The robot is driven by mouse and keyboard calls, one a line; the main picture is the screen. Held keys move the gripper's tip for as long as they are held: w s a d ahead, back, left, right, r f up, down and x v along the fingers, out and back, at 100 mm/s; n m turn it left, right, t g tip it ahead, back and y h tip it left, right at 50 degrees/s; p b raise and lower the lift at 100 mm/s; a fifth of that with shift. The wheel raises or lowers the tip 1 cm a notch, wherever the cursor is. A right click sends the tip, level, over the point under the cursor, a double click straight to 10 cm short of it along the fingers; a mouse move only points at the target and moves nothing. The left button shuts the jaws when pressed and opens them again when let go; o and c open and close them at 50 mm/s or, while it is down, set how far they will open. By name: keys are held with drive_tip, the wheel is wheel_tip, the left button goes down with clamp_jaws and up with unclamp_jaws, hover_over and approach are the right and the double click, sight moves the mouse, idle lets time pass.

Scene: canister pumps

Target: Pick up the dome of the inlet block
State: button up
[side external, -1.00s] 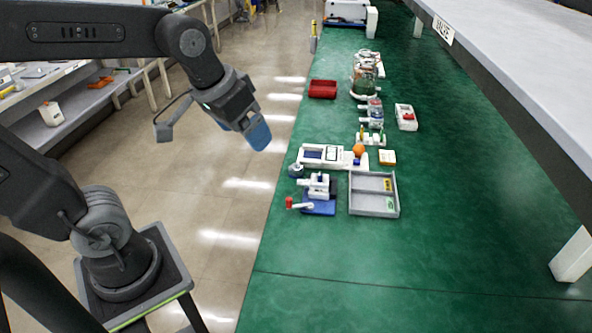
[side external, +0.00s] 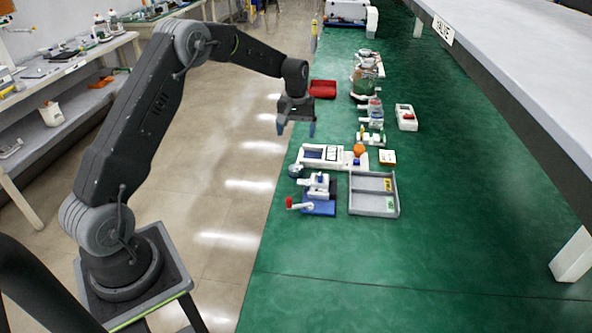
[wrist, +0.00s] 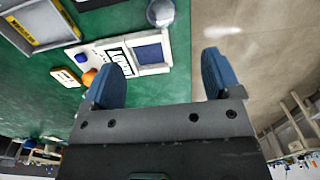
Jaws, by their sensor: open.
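A dark grey rounded piece (side external: 296,171) sits near the left edge of the green bench; it also shows in the wrist view as a shiny grey dome (wrist: 160,12) at the top edge. I cannot tell for sure whether it is the dome of the inlet block. A white block with a blue base and red-ended handle (side external: 318,190) stands just in front of it. My gripper (side external: 297,128) is open and empty, pointing down above the bench's left edge, apart from everything. In the wrist view its two blue fingers (wrist: 164,72) are spread, with bench and floor beyond them.
A white panel with a blue window (side external: 322,154) lies beside the dome, with an orange ball (side external: 359,151) to its right. A grey divided tray (side external: 374,210) sits in front. A red bin (side external: 322,89) and several assemblies stand farther back.

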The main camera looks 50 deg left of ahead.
sight(296, 167)
drive_tip(key=f, duration=1.4)
drive_tip(key=shift+w+a+f, duration=0.1)
drive_tip(key=shift+a+f, duration=0.1)
drive_tip(key=shift+a, duration=0.1)
drive_tip(key=shift+c, duration=0.5)
drive_tip(key=c, duration=0.9)
drive_tip(key=shift+r, duration=0.1)
